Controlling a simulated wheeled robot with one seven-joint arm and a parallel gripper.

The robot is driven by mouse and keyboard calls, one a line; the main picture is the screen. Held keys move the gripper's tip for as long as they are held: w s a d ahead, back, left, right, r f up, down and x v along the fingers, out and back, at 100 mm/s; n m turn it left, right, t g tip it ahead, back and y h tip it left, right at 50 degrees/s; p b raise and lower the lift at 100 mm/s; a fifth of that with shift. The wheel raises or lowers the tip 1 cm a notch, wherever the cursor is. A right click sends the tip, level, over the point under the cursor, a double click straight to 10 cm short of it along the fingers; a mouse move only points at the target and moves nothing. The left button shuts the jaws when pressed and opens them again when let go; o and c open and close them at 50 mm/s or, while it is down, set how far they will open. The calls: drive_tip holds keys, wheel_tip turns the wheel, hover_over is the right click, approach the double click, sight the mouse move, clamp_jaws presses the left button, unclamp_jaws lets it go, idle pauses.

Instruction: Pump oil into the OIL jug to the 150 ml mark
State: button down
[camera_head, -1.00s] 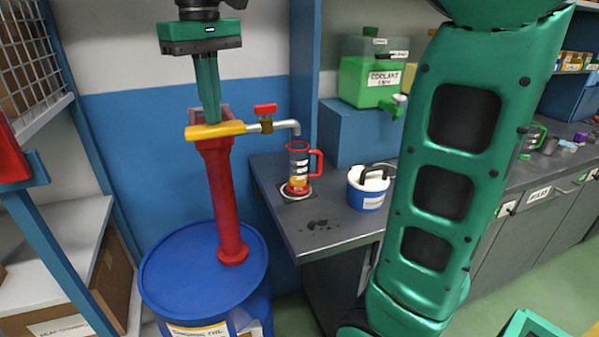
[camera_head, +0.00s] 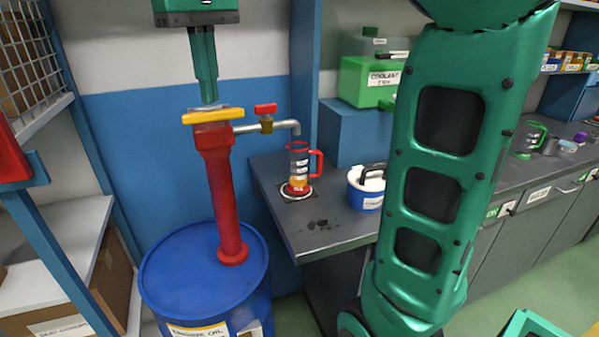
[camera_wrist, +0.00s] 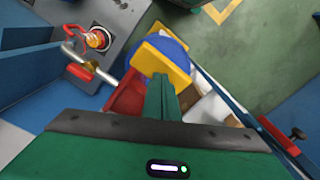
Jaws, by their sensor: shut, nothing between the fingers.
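The red pump (camera_head: 222,185) stands upright on the blue oil drum (camera_head: 165,275). Its yellow handle (camera_head: 213,116) lies across the top and also shows in the wrist view (camera_wrist: 172,52). My gripper (camera_head: 209,102) is shut and empty, its fingers pointing down just above the handle; I see no clear contact. The clear jug with red rim and handle (camera_head: 300,165) stands on the bench under the spout (camera_head: 292,125), with amber oil in its lower part. The jug also shows in the wrist view (camera_wrist: 97,39). Its marks are too small to read.
A red valve lever (camera_head: 265,109) sits on the spout pipe. A white-and-blue bucket (camera_head: 365,190) stands right of the jug on the grey bench (camera_head: 315,235). A green coolant container (camera_head: 370,80) is behind. Shelving with mesh (camera_head: 35,60) borders the left.

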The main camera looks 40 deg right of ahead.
sight(211, 111)
drive_tip(key=shift+f, duration=0.2)
drive_tip(key=shift+f, duration=3.5)
